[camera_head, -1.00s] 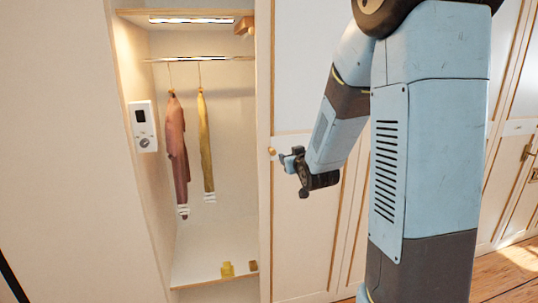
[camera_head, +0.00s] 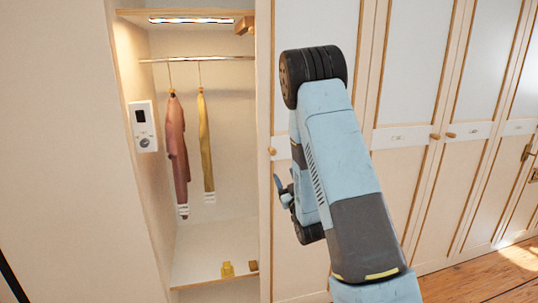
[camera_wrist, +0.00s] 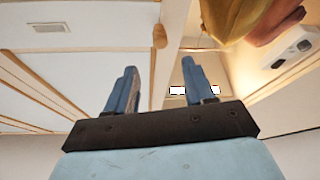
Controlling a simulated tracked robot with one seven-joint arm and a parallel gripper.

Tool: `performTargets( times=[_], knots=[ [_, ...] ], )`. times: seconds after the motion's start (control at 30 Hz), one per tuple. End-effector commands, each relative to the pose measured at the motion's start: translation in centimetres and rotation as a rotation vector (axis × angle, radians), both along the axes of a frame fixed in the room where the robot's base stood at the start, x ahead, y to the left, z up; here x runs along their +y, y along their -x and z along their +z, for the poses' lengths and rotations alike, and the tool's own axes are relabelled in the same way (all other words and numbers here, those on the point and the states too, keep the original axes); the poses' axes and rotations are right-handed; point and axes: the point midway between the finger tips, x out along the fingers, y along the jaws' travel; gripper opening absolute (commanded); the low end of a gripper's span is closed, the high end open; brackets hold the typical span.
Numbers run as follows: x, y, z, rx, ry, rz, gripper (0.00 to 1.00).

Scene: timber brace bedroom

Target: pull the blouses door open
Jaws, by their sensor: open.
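A pale door (camera_head: 300,80) with a wooden knob (camera_head: 271,151) stands right of the open wardrobe bay and looks shut. Its label is hidden by my arm, so I cannot read whether it says blouses. My gripper (camera_head: 281,188) is just below and right of the knob, its fingers partly hidden by my arm. In the wrist view my gripper (camera_wrist: 159,75) is open and empty, with two blue fingers apart. The knob (camera_wrist: 159,36) shows beyond the fingertips, between them in the picture, and looks untouched.
The open bay holds a red garment (camera_head: 177,150) and a yellow garment (camera_head: 206,145) on a rail, with a white wall device (camera_head: 143,126) at left. Small yellow items (camera_head: 228,269) lie on its floor. More doors with knobs (camera_head: 435,136) run right. Wooden floor (camera_head: 480,280) is clear.

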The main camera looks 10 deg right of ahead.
Motion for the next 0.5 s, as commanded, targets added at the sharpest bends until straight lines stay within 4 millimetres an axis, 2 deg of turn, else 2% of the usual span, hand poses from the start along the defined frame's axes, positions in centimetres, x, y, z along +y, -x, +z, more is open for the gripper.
performTargets(
  times=[0.5],
  knots=[
    [0.9, -7.8, 3.3, -0.003, 0.000, 0.001, 0.53]
  ],
)
